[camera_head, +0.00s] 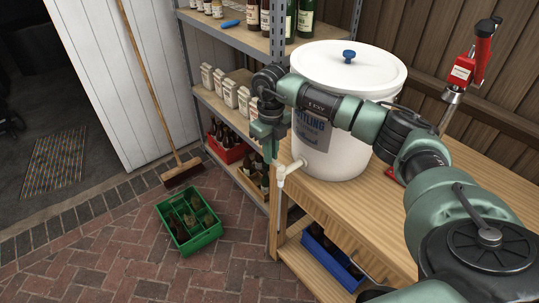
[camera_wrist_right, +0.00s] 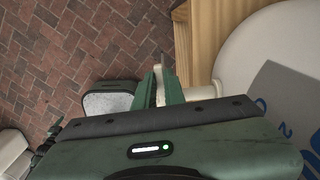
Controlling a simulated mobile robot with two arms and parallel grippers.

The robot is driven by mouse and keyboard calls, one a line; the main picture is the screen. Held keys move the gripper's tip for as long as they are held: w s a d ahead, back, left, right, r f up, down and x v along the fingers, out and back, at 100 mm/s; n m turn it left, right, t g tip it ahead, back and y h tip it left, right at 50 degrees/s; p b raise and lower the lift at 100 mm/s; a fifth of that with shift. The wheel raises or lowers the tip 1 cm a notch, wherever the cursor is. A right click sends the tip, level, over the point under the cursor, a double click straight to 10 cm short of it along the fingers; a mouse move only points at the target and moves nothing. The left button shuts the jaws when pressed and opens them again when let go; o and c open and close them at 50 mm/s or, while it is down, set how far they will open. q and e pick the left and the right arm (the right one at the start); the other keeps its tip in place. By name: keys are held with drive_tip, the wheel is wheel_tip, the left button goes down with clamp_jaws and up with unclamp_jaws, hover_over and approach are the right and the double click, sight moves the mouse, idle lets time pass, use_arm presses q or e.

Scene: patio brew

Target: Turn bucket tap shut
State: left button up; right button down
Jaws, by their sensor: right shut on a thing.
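The white bucket (camera_head: 345,140) stands on the wooden bench, with a white lid and a blue knob on top. Its white tap (camera_head: 290,168) sticks out low on the left side, over the bench's edge. In the right wrist view the tap (camera_wrist_right: 203,90) shows just right of the fingers. My right gripper (camera_head: 268,158) points down beside the bucket at the tap. Its green fingers (camera_wrist_right: 166,82) are close together around a thin light part, seemingly the tap's handle. The fingers hide most of that part. My left gripper is not in view.
A green crate (camera_head: 188,222) with bottles stands on the brick floor, and a broom (camera_head: 160,110) leans at the back. A metal shelf (camera_head: 225,105) holds bottles and packets behind the gripper. A red bottle capper (camera_head: 470,65) stands at the back right. A blue crate (camera_head: 330,258) is under the bench.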

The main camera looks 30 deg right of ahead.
drive_tip(key=shift+w+d+r, duration=0.1)
idle(0.3)
drive_tip(key=c, duration=1.5)
unclamp_jaws()
drive_tip(key=shift+r+b, duration=0.9)
drive_tip(key=shift+r, duration=3)
